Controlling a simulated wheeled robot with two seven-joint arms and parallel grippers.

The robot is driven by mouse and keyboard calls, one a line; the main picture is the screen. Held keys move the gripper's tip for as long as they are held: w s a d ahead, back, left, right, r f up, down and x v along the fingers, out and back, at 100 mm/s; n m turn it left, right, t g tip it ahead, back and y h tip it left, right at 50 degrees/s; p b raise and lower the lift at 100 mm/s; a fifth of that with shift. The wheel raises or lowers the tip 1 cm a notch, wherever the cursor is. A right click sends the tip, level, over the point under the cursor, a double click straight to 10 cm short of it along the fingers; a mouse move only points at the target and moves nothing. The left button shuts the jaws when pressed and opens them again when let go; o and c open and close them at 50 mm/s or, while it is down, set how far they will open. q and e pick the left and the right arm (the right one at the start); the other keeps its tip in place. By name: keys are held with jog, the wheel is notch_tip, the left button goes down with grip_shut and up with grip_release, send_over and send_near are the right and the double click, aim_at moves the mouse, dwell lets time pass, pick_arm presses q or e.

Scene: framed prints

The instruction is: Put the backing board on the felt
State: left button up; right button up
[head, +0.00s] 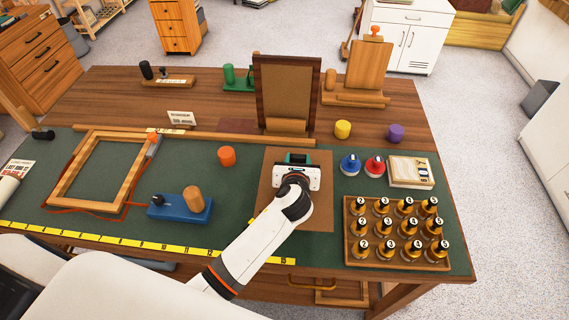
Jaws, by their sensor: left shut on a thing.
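The backing board (320,212) is a flat brown panel below and around my left gripper (297,168), right of the middle of the green felt (245,205). It looks level over the felt; I cannot tell whether it touches it. My left gripper points down at the board's far half and is shut on it. A small dark teal piece (298,157) shows just behind the gripper. The fingertips and their contact are hidden by the gripper's white body. My right gripper is not in view.
An empty wooden frame (67,190) lies left. A bottle rack (351,256) is right of the board. A dark frame (261,98) stands behind. A yellow tape (155,247) lines the front.

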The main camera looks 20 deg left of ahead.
pick_arm(q)
jog(key=f, duration=0.4)
jog(key=shift+w+a, duration=0.1)
jog(key=shift+w, duration=0.25)
notch_tip(320, 180, down, 3)
jog(key=shift+s+r+b, duration=0.1)
jog(key=shift+s+b, duration=0.05)
jog(key=shift+b, duration=0.3)
jog(key=shift+f, duration=0.25)
jog(key=o, duration=1.1)
jog(key=shift+f, duration=0.1)
jog(key=v, duration=1.2)
